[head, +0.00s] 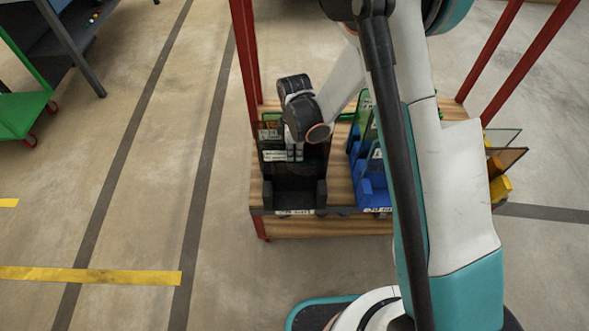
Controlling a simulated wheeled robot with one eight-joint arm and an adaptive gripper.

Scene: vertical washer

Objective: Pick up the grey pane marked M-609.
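A dark grey, see-through pane (268,170) stands upright in a black holder (292,198) at the left front of a wooden shelf. It bears a white label near its upper middle, too small to read for sure as M-609. My gripper (295,154) hangs from the dark wrist right at this pane, over its upper part and beside the label. The fingers are tiny and partly merged with the pane, so I cannot tell whether they are open or touch it.
The wooden shelf (258,190) has red posts. Blue holders (372,190) with greenish panes stand to the right, partly behind my arm. Yellow holders (500,188) with tinted panes stick out at the far right. A green cart (25,112) stands at the far left. The floor between is clear.

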